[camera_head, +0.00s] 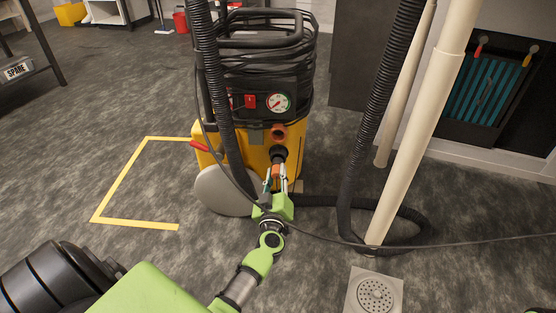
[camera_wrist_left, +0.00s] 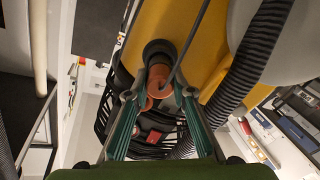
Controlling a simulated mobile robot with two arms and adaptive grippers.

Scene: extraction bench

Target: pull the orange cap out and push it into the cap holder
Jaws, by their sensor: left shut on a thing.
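The orange cap (camera_head: 276,171) is between the fingertips of my left gripper (camera_head: 277,178), which is shut on it. It also shows in the left wrist view (camera_wrist_left: 160,78), in front of a black round port (camera_wrist_left: 158,50) on the yellow machine (camera_head: 292,160). I cannot tell whether the cap is still seated in the port or just clear of it. An orange-brown round fitting (camera_head: 279,132), perhaps the cap holder, sits on the machine above the port. My right gripper is not in view.
A black corrugated hose (camera_head: 222,100) hangs in front of the machine, and another (camera_head: 365,110) stands to its right beside cream pipes (camera_head: 420,130). A thin dark cable crosses near my left gripper. A floor drain (camera_head: 375,292) lies at the lower right. Open floor lies to the left.

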